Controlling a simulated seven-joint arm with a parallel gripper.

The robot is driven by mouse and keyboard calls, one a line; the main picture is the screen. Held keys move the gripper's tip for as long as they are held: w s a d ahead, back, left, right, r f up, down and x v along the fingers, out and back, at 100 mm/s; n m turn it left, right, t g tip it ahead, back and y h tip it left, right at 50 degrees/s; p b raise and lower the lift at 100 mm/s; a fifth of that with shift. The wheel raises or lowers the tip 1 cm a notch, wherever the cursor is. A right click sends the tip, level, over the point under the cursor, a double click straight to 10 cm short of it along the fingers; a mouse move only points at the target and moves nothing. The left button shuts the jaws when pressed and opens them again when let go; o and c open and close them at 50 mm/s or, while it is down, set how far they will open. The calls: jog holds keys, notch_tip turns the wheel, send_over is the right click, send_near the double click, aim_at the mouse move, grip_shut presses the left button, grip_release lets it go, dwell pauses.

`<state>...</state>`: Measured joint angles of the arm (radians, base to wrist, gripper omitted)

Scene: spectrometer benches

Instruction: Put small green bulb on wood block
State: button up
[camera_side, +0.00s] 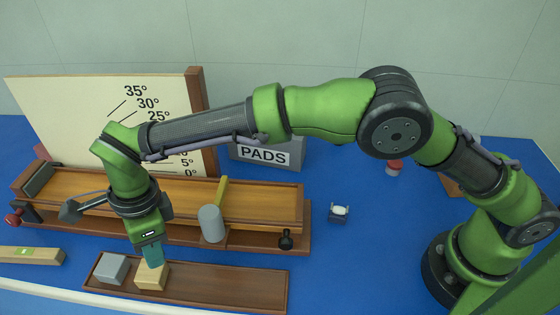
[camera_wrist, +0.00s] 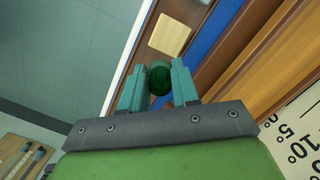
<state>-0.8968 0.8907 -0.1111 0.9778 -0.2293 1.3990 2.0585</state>
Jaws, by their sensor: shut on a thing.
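My gripper (camera_side: 153,257) points down over the brown wooden tray, right at the wood block (camera_side: 152,277) in the side view. In the wrist view my gripper (camera_wrist: 158,82) has its teal fingers shut on the dark green bulb (camera_wrist: 159,76), one finger on each side. The pale wood block (camera_wrist: 170,35) lies just beyond the fingertips there. The bulb is hidden by the fingers in the side view. I cannot tell whether it touches the block.
A grey block (camera_side: 112,268) stands left of the wood block on the tray (camera_side: 235,286). Behind is a long wooden ramp (camera_side: 260,200) with a grey cylinder (camera_side: 211,223) at its front. An angle board (camera_side: 60,110) and a PADS box (camera_side: 265,153) stand behind.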

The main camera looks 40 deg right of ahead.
jog(key=shift+w+a+f, duration=0.15)
jog(key=shift+w+a, duration=0.85)
jog(key=shift+a, duration=0.15)
jog(key=shift+f, duration=1.75)
jog(key=shift+f, duration=0.1)
jog(key=o, duration=1)
jog(key=shift+o, duration=0.2)
